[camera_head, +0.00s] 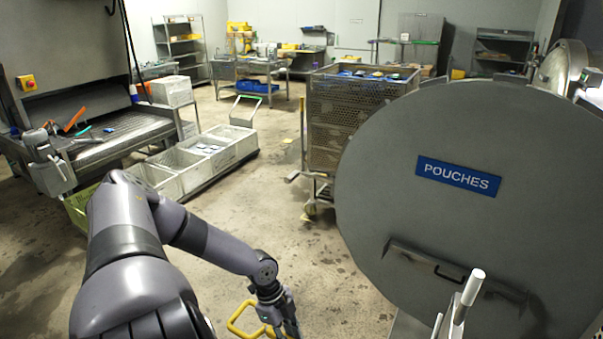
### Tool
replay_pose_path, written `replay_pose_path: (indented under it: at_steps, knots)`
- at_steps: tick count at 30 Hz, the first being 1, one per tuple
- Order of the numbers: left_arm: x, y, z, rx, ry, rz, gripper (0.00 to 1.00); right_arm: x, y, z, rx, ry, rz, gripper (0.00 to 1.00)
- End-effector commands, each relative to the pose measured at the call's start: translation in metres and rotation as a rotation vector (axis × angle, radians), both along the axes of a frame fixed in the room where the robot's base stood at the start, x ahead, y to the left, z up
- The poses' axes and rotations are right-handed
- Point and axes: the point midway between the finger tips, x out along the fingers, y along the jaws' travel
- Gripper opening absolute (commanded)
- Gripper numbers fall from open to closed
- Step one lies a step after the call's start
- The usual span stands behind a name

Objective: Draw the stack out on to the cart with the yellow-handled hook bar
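My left gripper (283,318) hangs at the bottom edge of the head view, with its fingertips cut off. A yellow loop handle (241,319) lies against its left side and runs partly behind the fingers. Whether the fingers are closed on it does not show, and any bar below it is out of view. A tall perforated metal stack (350,117) with dark items on top stands beyond and left of the big round door. It rests on a wheeled cart (318,187), partly hidden by the door. My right gripper is not in view.
The large grey round door (430,170) labelled POUCHES fills the right side. A white-tipped lever (468,292) stands in front of it. Low grey crates (205,153) on a trolley and a conveyor bench (125,128) are at left. The central floor (265,205) is clear.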

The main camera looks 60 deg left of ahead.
Motion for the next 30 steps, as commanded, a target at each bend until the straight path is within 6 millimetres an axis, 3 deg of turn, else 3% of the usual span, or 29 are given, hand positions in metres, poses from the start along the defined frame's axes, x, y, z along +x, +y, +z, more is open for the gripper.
replay_pose_path:
  at_steps: [1,30]
  knots:
    - [-0.012,0.029,-0.001,0.057,0.032,-0.001,0.0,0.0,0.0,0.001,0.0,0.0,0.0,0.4]
    - [-0.039,0.091,0.001,0.046,0.021,0.004,0.0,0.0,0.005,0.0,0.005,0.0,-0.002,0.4]
